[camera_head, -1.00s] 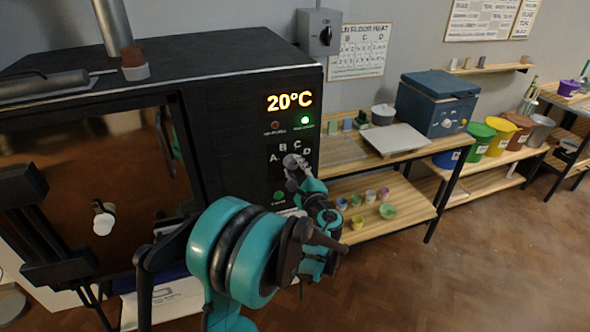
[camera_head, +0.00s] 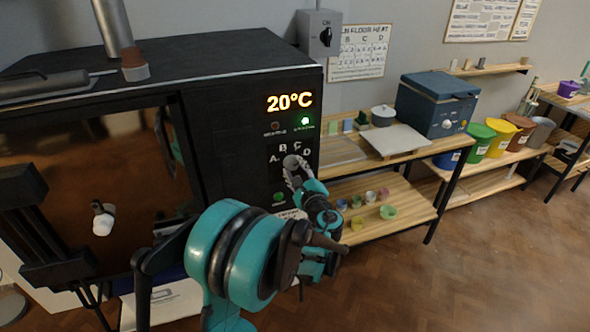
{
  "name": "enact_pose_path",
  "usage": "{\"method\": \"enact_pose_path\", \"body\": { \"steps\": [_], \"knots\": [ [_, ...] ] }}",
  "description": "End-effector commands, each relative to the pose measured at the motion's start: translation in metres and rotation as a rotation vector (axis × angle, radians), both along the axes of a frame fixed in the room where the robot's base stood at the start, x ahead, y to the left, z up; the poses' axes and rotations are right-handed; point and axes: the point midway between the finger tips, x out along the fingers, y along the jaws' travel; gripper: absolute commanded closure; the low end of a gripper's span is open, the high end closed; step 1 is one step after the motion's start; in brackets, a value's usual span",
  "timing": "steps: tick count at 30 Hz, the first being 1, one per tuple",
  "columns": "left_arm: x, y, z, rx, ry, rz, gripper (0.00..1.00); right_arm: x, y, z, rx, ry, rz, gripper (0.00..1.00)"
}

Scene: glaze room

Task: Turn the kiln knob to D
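The black kiln (camera_head: 235,125) stands at the left, with a display (camera_head: 290,102) reading 20°C and a lit green lamp (camera_head: 304,121) below it. Letters A, B, C and D sit in an arc on its front panel. The grey kiln knob (camera_head: 291,162) shows in the middle of the letters, partly covered.
A green button (camera_head: 279,197) is below the letters. A wooden shelf table (camera_head: 400,208) with small cups stands right of the kiln. A blue box (camera_head: 437,100) and coloured buckets are further right. Open wooden floor (camera_head: 490,265) lies at the right front.

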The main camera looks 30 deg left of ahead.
Motion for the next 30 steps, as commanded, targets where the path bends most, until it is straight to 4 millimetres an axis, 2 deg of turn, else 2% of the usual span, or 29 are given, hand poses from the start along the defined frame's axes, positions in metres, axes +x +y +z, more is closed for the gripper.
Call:
{"method": "enact_pose_path", "body": {
  "steps": [1,2,14,17,24,30],
  "knots": [
    [0.000,0.000,0.000,0.000,0.000,0.000,0.48,0.000,0.000,0.000,0.000,0.000,0.000,1.00],
    [0.000,0.000,0.000,0.000,0.000,0.000,0.43,0.000,0.000,0.000,0.000,0.000,0.000,1.00],
    [-0.005,-0.006,0.000,0.000,-0.001,-0.001,0.43,0.000,0.000,0.000,0.000,0.000,0.000,1.00],
    [-0.014,-0.018,0.000,0.000,-0.001,-0.004,0.43,0.000,0.000,0.000,0.000,0.000,0.000,1.00],
    [-0.048,-0.059,0.000,0.000,-0.001,-0.005,0.43,0.000,0.000,0.000,0.000,0.000,0.000,1.00],
    [-0.070,-0.083,0.000,0.000,-0.001,-0.002,0.43,0.000,0.000,0.000,0.000,0.000,0.000,1.00]
  ]
}}
